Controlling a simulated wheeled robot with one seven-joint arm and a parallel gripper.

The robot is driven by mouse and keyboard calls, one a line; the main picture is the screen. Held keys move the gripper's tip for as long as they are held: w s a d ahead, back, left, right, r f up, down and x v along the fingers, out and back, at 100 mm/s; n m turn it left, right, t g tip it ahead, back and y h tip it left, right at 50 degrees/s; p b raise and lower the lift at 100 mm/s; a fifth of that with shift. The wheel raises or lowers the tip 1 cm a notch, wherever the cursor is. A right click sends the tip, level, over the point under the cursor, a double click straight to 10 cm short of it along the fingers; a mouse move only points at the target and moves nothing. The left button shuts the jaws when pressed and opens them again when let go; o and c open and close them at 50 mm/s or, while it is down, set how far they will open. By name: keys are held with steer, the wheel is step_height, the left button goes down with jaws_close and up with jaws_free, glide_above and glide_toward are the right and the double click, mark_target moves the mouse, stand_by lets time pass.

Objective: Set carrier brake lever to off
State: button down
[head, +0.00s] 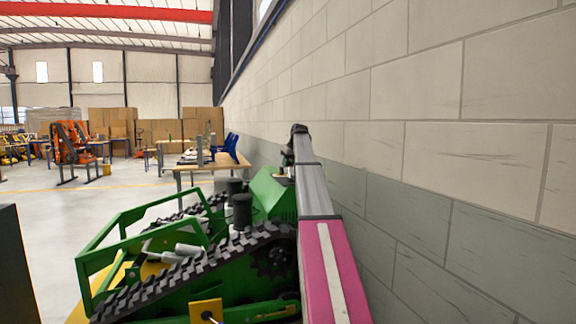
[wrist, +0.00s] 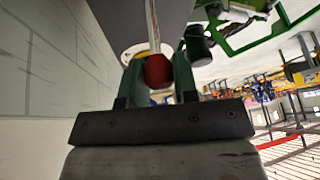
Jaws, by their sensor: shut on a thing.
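My gripper (wrist: 157,59) shows in the wrist view with its two green fingers on either side of a red ball knob (wrist: 158,72). It is shut on this knob. The knob sits at the end of a thin metal lever rod (wrist: 152,25), which runs up and out of the top of the picture. In the head view the green tracked carrier (head: 270,196) stands at the lower left, beside the wall. My pink and grey arm reaches forward along its right side. The lever and fingertips cannot be made out there. No brake marking is readable.
A block wall (head: 430,150) runs close along the right of my arm. A black rubber track (head: 190,268) and a green frame (head: 100,243) lie to the left. A wooden table (head: 205,166) stands beyond the carrier. Open floor (head: 40,230) lies at the left.

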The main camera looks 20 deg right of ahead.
mark_target(288, 167)
steer(key=s+t, duration=0.1)
steer(key=s, duration=0.1)
steer(key=s+t, duration=0.1)
steer(key=t, duration=0.1)
steer(key=shift+s+a+r+t, duration=0.2)
steer(key=shift+s+t, duration=0.1)
steer(key=shift+s, duration=0.05)
steer(key=s+t, duration=0.1)
steer(key=t, duration=0.1)
steer(key=s+n+t, duration=0.1)
steer(key=s+t, duration=0.1)
steer(key=shift+f, duration=0.2)
steer(key=shift+s+f, duration=0.2)
steer(key=shift+s, duration=0.2)
steer(key=c, duration=0.9)
jaws_free()
steer(key=v, duration=1.1)
steer(key=shift+f, duration=0.1)
